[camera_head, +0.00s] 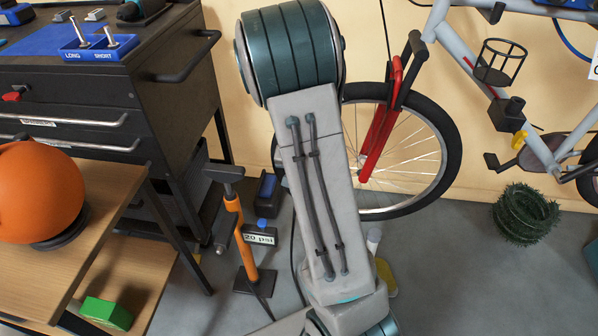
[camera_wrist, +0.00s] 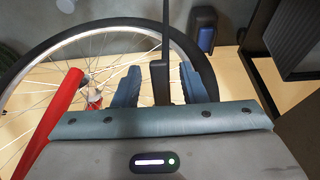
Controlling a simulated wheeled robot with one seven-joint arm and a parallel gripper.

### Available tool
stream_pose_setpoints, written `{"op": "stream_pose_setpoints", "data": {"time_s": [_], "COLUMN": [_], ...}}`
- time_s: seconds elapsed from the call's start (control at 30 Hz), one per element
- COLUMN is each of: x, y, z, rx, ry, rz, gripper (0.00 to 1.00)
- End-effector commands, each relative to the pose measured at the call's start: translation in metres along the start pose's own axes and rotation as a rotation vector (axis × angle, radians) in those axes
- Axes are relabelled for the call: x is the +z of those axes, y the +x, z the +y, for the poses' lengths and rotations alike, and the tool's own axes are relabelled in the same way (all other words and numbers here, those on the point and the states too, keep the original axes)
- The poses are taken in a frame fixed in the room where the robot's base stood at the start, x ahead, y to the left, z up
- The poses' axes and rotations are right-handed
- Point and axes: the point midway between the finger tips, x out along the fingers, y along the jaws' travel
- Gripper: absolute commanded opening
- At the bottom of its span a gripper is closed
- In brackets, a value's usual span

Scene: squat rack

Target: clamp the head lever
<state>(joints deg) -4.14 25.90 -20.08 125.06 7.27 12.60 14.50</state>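My gripper (camera_wrist: 156,84) shows in the wrist view with its two blue fingers apart. A dark upright block (camera_wrist: 160,88), seemingly the pump head, stands between them with a narrow gap on each side. A thin dark hose (camera_wrist: 166,22) runs up from it. I cannot make out the lever separately or its position. The spoked bicycle wheel (camera_head: 450,135) is behind, and its tyre also shows in the wrist view (camera_wrist: 65,40). The orange floor pump (camera_head: 240,240) stands upright in the head view. My arm hides the gripper and pump head there.
A red fork (camera_head: 380,140) runs beside the wheel; it also shows in the wrist view (camera_wrist: 55,112). A black tool cabinet (camera_head: 90,110) and wooden bench (camera_head: 125,195) with an orange ball (camera_head: 38,190) stand left.

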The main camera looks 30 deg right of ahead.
Motion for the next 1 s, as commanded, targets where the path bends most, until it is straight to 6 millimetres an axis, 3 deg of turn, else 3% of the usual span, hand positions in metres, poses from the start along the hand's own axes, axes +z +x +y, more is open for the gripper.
{"op": "stream_pose_setpoints", "data": {"time_s": [0.03,0.3,0.5,1.0], "x": [-0.001,-0.002,-0.001,0.0], "y": [-0.015,-0.078,-0.108,-0.117], "z": [-0.001,-0.002,-0.001,0.0], "rx": [-0.003,-0.004,-0.003,0.0], "ry": [-0.002,-0.003,-0.002,0.0], "rz": [0.002,0.003,0.0,-0.001], "gripper": [0.38,0.38,0.38,0.38]}}
